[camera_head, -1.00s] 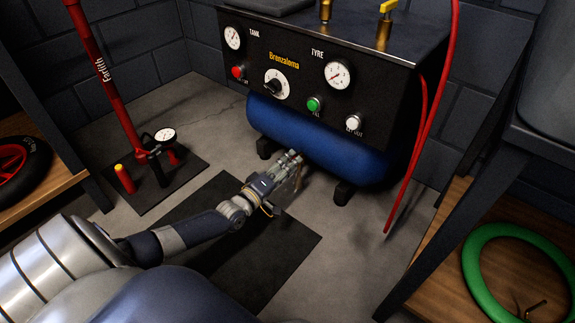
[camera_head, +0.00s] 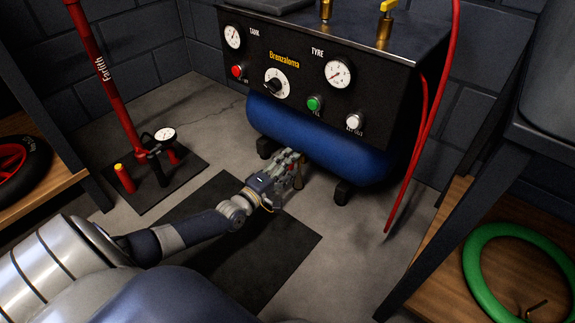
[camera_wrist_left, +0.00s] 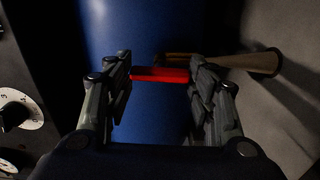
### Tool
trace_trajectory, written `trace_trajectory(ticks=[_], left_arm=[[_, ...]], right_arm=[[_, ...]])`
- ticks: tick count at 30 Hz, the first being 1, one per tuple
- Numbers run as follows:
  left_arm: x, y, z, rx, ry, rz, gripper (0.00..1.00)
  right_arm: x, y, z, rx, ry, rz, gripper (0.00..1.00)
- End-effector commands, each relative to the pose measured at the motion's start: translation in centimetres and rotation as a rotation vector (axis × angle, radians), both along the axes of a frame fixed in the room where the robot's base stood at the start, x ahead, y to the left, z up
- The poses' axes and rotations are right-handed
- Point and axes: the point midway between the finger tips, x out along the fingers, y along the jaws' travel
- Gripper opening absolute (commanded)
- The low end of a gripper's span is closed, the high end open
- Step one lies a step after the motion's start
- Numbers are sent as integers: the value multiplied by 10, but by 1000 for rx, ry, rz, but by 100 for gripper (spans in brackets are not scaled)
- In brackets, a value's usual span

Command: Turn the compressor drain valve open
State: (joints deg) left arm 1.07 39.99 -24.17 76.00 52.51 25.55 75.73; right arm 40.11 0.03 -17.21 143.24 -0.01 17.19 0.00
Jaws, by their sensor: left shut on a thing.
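The compressor's blue tank (camera_head: 325,145) lies under its black control panel (camera_head: 300,75); it also fills the middle of the left wrist view (camera_wrist_left: 115,28). My left gripper (camera_head: 292,162) is low at the tank's underside. In the left wrist view, my left gripper (camera_wrist_left: 160,76) is shut on the red drain valve handle (camera_wrist_left: 160,74), which lies crosswise between its fingers. The brass-coloured valve body (camera_wrist_left: 252,62) sticks out to the right behind the fingers. In the head view, my fingers hide most of the valve. My right gripper is not in view.
A red floor pump (camera_head: 118,95) stands at the left. A red hose (camera_head: 420,125) hangs at the compressor's right side. A workbench with a green tyre (camera_head: 480,285) on its shelf is at the right. A dark mat (camera_head: 240,265) lies on open floor.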

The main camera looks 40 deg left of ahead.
Motion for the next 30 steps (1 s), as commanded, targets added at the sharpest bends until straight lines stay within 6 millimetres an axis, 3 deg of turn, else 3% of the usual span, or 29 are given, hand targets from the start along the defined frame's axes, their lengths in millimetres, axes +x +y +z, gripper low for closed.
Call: trace_trajectory(ticks=[3,4,6,20,30], left_arm=[[0,1,0,1,2,2,27],[0,1,0,1,2,2,56],[0,1,0,1,2,2,72],[-4,1,0,1,1,1,72],[-50,4,-1,1,4,0,72]], right_arm=[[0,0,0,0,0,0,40],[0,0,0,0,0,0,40],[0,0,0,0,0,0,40],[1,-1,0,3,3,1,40],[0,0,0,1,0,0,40]])
